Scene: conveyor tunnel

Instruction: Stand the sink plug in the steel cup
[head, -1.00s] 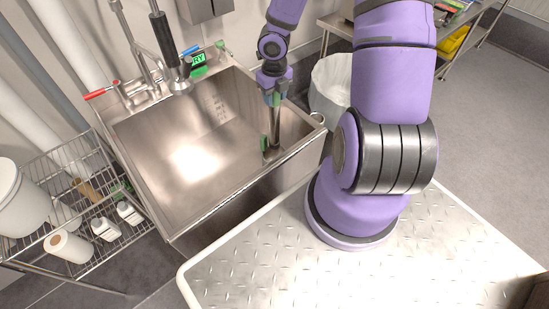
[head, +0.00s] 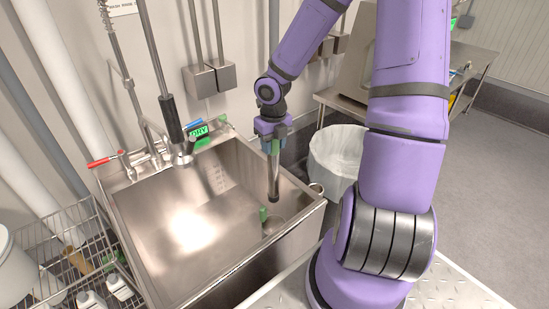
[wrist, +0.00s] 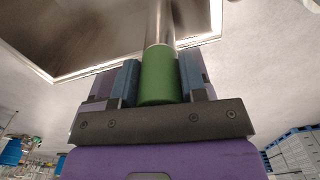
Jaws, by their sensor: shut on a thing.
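My gripper (head: 271,138) is shut on the green grip of the sink plug (head: 274,175), a long steel tube with a dark lower end. The plug hangs nearly upright over the right part of the sink, its lower end above the drain area. In the wrist view, my gripper (wrist: 158,88) has its fingers on both sides of the green part of the plug (wrist: 158,76), and the steel tube runs away from it. A small steel ring-shaped opening, seemingly the steel cup (head: 317,187), sits at the sink's right rim, right of the plug.
The steel sink (head: 160,250) has raised walls. A round drain (head: 273,223) and a small green item (head: 263,214) are at its right. A faucet with a sprayer (head: 172,120) stands at the back. A white-lined bin (head: 338,152) is right of the sink.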

